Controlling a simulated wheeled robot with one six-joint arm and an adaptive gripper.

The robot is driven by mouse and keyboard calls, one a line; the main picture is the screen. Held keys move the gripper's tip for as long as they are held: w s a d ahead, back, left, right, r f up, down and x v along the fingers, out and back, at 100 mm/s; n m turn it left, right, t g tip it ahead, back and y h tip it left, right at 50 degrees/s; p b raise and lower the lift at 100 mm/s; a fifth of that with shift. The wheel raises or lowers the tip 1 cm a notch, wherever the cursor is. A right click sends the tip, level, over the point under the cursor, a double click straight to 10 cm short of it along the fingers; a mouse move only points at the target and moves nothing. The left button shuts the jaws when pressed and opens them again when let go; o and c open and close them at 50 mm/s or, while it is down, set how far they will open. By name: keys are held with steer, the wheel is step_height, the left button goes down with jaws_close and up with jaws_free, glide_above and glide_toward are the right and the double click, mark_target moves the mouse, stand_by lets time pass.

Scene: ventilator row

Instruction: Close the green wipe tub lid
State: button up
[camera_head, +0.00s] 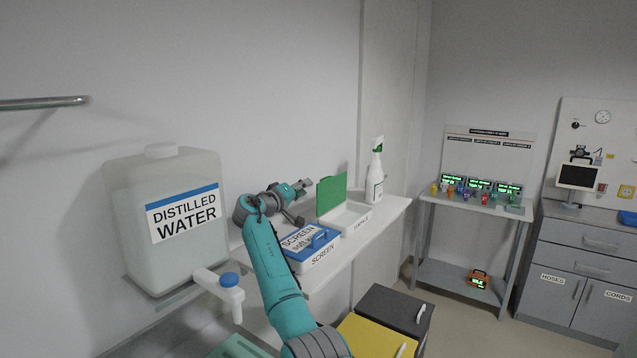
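The green lid (332,193) stands upright at the back-left edge of a white tub (357,226), so the tub is open. The front label of the tub is too small to read surely. My gripper (306,184) is just left of the green lid, near its upper part and behind the blue-lidded tub. A small gap seems to show between the gripper and the lid; whether they touch in depth I cannot tell. The fingers are too small and side-on to show if they are open.
A blue-lidded tub (309,241) labelled SCREEN stands left of the open tub on the white shelf (340,250). A spray bottle (375,175) stands at the right. A large distilled water jug (170,215) is at the left. Yellow (365,338) and dark (395,308) bins are below.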

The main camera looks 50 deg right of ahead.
mark_target(328, 192)
steer(key=d, duration=0.9)
steer(key=shift+w+d, duration=0.2)
steer(key=shift+w, duration=0.15)
jaws_close()
